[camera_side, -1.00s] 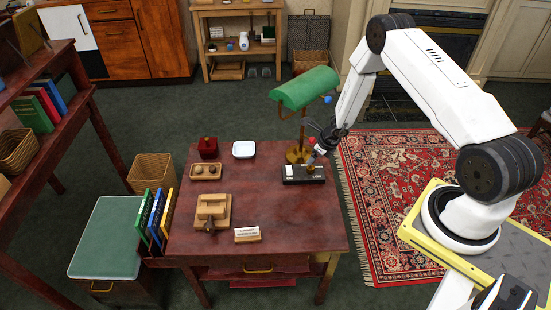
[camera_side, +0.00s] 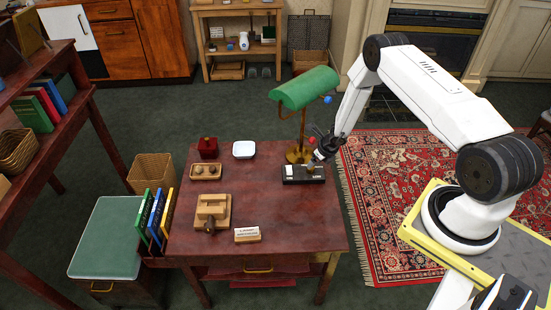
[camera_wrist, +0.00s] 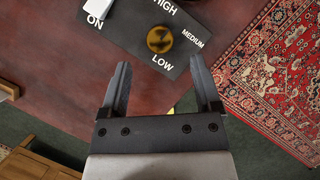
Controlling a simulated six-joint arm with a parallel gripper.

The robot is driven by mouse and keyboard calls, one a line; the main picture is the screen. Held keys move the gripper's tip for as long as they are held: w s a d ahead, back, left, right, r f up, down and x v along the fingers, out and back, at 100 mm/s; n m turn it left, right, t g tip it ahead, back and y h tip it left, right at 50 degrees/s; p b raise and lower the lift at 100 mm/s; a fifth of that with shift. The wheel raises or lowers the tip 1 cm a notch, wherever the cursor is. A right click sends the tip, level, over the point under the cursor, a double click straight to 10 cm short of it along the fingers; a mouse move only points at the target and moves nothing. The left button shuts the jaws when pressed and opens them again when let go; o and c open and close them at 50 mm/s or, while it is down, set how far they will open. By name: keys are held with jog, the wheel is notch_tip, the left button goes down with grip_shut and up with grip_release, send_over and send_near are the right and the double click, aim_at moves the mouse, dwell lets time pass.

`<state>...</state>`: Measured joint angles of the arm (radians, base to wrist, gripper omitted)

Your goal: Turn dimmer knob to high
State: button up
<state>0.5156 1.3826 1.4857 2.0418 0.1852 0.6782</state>
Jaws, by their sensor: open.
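The round brass dimmer knob (camera_wrist: 159,40) sits on a black panel (camera_wrist: 133,30) in the wrist view. White words HIGH, MEDIUM and LOW stand around it, and ON is printed at the left. I cannot tell which word the knob points to. My gripper (camera_wrist: 160,64) is open and empty. Its two fingers are spread to either side of the knob's line, with the tips short of the knob. In the side view my gripper (camera_side: 320,154) is just above the right end of the panel (camera_side: 298,181), at the foot of the lamp.
The brass lamp with a green shade (camera_side: 305,88) stands right behind the panel, close to my gripper. A white dish (camera_side: 244,149), a red box (camera_side: 208,147) and wooden blocks (camera_side: 212,211) lie farther left. The desk's front right (camera_side: 305,220) is clear.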

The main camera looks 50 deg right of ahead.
jog(key=shift+x, duration=2.55)
grip_shut()
jog(key=shift+n+y, duration=0.6)
jog(key=shift+n, duration=0.7)
jog(key=shift+n+y, duration=0.4)
jog(key=shift+n, duration=0.7)
